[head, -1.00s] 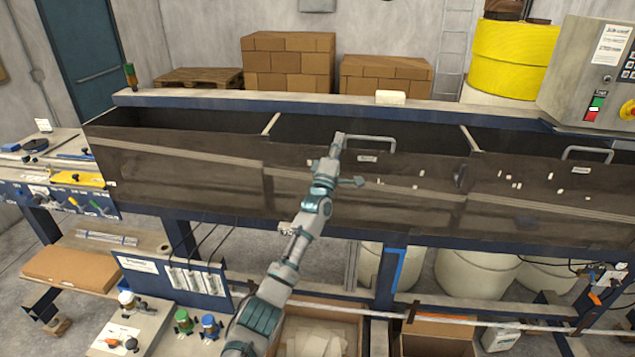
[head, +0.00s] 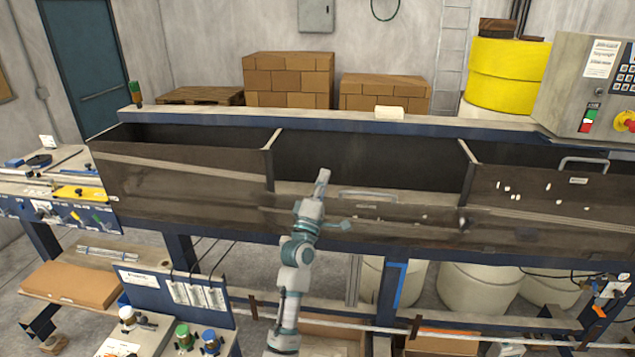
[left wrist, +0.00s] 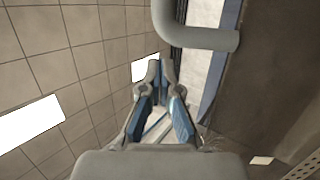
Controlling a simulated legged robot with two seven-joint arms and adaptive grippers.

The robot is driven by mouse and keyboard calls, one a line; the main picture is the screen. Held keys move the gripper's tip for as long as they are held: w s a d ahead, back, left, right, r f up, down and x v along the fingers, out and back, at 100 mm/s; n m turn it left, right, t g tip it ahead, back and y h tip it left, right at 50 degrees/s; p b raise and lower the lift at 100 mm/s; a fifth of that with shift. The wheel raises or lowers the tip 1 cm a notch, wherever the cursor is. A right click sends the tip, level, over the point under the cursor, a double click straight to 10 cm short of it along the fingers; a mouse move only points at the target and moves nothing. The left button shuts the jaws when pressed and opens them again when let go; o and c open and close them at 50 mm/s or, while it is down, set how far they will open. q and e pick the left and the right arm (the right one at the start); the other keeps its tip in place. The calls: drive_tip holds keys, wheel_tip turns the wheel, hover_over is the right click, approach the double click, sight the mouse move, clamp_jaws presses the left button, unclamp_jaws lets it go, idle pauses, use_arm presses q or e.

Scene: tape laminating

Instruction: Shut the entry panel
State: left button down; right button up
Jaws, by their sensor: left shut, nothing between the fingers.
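The entry panel is the dark middle front (head: 400,214) of the long trough in the head view. It sits lower than the panels on either side and looks tilted out towards me, so the bay behind it shows open. Its grey bar handle (head: 368,193) is near its upper edge. My left gripper (head: 324,176) is shut and empty, in front of the panel's left part, left of the handle. In the left wrist view the fingertips (left wrist: 160,66) are together. The handle (left wrist: 205,38) is just beyond them to the right, apart from them. My right gripper is out of view.
The left panel (head: 185,185) and right panel (head: 550,205) stand upright beside the gap. A blue frame rail (head: 300,117) runs behind the trough. A control box (head: 590,85) is at the right. A small workbench (head: 50,185) is at the left.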

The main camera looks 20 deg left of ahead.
use_arm(q)
drive_tip(key=s+a+f+n+g+y+b, duration=0.15)
drive_tip(key=s+a+f+b, duration=0.25)
drive_tip(key=s+f, duration=0.5)
drive_tip(key=n+g+y, duration=0.1)
drive_tip(key=n+y, duration=0.2)
drive_tip(key=y, duration=0.1)
approach(285, 196)
drive_tip(key=shift+m+h, duration=0.25)
drive_tip(key=p+x, duration=0.2)
drive_tip(key=x, duration=0.7)
drive_tip(key=shift+s+r, duration=0.1)
drive_tip(key=shift+w+a+r, duration=0.15)
drive_tip(key=shift+w+a, duration=0.05)
drive_tip(key=shift+w, duration=0.3)
